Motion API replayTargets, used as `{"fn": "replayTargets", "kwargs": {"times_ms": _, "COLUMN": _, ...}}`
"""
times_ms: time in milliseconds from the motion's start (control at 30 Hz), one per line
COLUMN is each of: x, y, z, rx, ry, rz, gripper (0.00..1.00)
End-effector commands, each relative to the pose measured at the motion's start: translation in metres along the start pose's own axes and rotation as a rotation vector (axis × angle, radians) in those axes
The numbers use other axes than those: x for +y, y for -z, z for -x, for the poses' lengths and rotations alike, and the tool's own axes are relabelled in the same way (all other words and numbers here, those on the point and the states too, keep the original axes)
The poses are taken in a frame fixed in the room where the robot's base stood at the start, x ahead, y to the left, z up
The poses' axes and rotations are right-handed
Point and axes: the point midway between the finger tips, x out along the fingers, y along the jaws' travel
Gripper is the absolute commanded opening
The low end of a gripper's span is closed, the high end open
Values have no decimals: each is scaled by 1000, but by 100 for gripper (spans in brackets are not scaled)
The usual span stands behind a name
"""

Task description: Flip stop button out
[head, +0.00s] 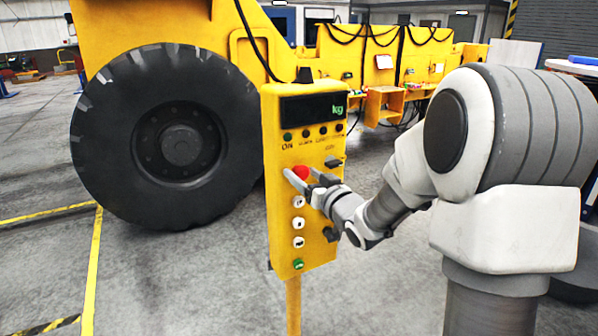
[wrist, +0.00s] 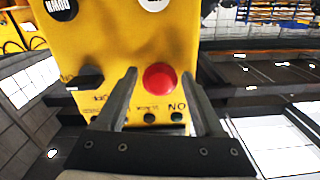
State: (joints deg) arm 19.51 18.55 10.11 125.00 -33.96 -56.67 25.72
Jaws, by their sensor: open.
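The stop button is a round red button (head: 301,172) on the front of a yellow control box (head: 284,240). In the wrist view the red button (wrist: 160,77) lies between the two fingers of my gripper (wrist: 161,85), nearer the right finger. My gripper (head: 303,178) is open at the box front, with the fingers on both sides of the button. I cannot tell whether the fingers touch it. Whether the button is pressed in or out is not clear.
White buttons (head: 298,223) and a green button (head: 298,264) sit below the red one. A dark display (head: 311,107) is above. Black knobs (head: 332,234) stick out at the box's right side. A large black tyre (head: 165,190) stands behind left. Floor at left is open.

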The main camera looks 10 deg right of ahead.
Motion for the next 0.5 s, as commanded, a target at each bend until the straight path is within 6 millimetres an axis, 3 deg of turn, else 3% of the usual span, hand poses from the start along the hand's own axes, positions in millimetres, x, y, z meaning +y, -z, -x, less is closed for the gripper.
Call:
{"fn": "replayTargets", "kwargs": {"times_ms": 400, "x": 1, "y": 0, "z": 1, "rx": 0, "ry": 0, "rz": 0, "gripper": 70}}
{"fn": "replayTargets", "kwargs": {"times_ms": 500, "x": 1, "y": 0, "z": 1, "rx": 0, "ry": 0, "rz": 0, "gripper": 52}}
